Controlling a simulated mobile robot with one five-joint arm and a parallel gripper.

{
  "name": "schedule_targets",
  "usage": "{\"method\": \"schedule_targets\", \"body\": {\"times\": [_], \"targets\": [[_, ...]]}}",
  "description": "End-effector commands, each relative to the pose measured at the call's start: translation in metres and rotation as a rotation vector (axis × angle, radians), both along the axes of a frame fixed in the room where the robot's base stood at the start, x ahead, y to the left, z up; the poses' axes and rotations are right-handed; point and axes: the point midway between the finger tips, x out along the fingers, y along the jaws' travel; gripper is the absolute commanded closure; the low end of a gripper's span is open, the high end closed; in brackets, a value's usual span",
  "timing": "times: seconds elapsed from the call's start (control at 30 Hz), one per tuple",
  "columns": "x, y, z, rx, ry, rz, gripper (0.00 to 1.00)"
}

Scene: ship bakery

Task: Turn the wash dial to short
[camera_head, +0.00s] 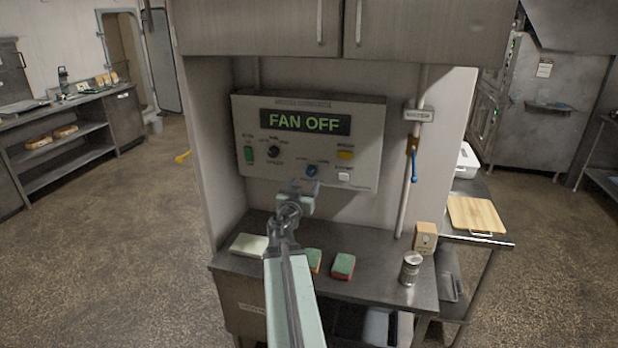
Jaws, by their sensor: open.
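A grey control panel (360,133) is on the wall, with a lit display reading FAN OFF (305,122). It has a black round dial (273,151) at left and a blue round dial (312,170) lower in the middle. Their labels are too small to read, so I cannot tell which is the wash dial or its setting. My gripper (308,186) is open just below the blue dial, in front of the panel's lower edge. I cannot tell whether it touches the panel. Its fingertips are small and unclear.
The panel also has a green switch (249,154), a yellow button (345,155) and a white button (343,177). A blue-handled valve (413,165) is on the pipe at right. Two sponges (343,266), a pale block (250,245) and a metal shaker (410,268) stand on the counter (375,290).

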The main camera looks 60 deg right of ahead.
Motion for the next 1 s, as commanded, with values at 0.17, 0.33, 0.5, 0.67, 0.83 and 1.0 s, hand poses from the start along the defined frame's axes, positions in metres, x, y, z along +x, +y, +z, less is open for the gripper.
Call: {"method": "schedule_targets", "body": {"times": [0.17, 0.33, 0.5, 0.67, 0.83, 1.0], "targets": [[0.004, -0.007, 0.0, 0.001, 0.0, 0.001, 0.41], [0.013, -0.031, 0.0, 0.001, 0.0, 0.001, 0.41], [0.023, -0.062, 0.0, 0.001, 0.0, 0.0, 0.41], [0.027, -0.074, 0.0, 0.002, 0.001, 0.002, 0.41], [0.026, -0.073, 0.0, 0.002, 0.002, 0.003, 0.41], [0.026, -0.072, 0.0, 0.002, 0.001, 0.003, 0.83]]}}
